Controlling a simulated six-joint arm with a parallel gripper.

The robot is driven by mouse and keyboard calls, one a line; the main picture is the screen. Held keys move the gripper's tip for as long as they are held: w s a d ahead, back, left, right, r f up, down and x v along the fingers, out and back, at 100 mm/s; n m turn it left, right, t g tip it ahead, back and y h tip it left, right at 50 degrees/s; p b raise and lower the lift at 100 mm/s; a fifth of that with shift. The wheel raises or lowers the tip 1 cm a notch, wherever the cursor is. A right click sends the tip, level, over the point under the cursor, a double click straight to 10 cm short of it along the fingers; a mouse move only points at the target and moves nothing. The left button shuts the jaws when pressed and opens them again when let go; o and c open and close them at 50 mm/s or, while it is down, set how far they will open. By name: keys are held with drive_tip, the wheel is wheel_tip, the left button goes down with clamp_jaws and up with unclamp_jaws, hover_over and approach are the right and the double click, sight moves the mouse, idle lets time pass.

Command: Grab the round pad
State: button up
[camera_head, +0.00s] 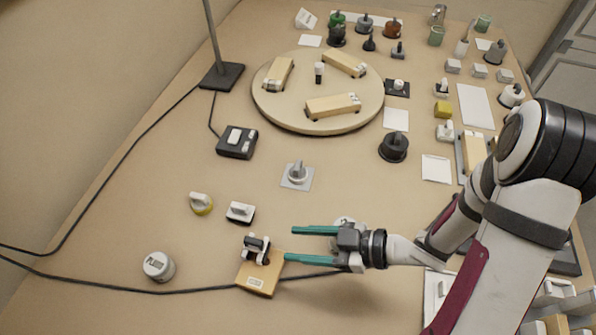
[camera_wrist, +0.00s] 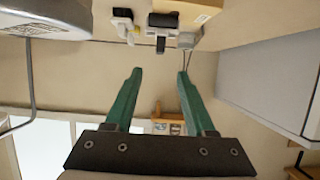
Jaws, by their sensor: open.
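I cannot tell for certain which thing is the round pad.
A white-topped block (camera_head: 240,212) lies left of the fingers. A large round turntable (camera_head: 275,112) carries wooden blocks at the back. A lamp base (camera_head: 221,76), black cables and a dark switch box (camera_head: 237,143) are left. Small parts crowd the right; the table's middle has free room.

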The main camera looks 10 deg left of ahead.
sight(300, 161)
drive_tip(key=w+a+r+m+t+h, duration=0.3)
drive_tip(key=w+a+m+t, duration=0.25)
drive_tip(key=w, duration=0.35)
drive_tip(key=w+a+r+m+t+h, duration=0.3)
drive_tip(key=w+a+r+m+t, duration=0.15)
drive_tip(key=w+t, duration=0.3)
drive_tip(key=s+d+f+m+h, duration=0.1)
drive_tip(key=s+f+m+h, duration=0.1)
drive_tip(key=f+m+h, duration=0.25)
drive_tip(key=s+d+f+m+h, duration=0.2)
drive_tip(key=f+m+h, duration=0.15)
drive_tip(key=f, duration=0.25)
drive_tip(key=shift+t, duration=0.3)
drive_tip(key=x, duration=1)
drive_tip(key=f+x, duration=0.1)
drive_tip(key=x, duration=0.4)
drive_tip(key=shift+w+a+f, duration=0.1)
drive_tip(key=shift+w+f, duration=0.05)
drive_tip(key=shift+w, duration=0.05)
clamp_jaws()
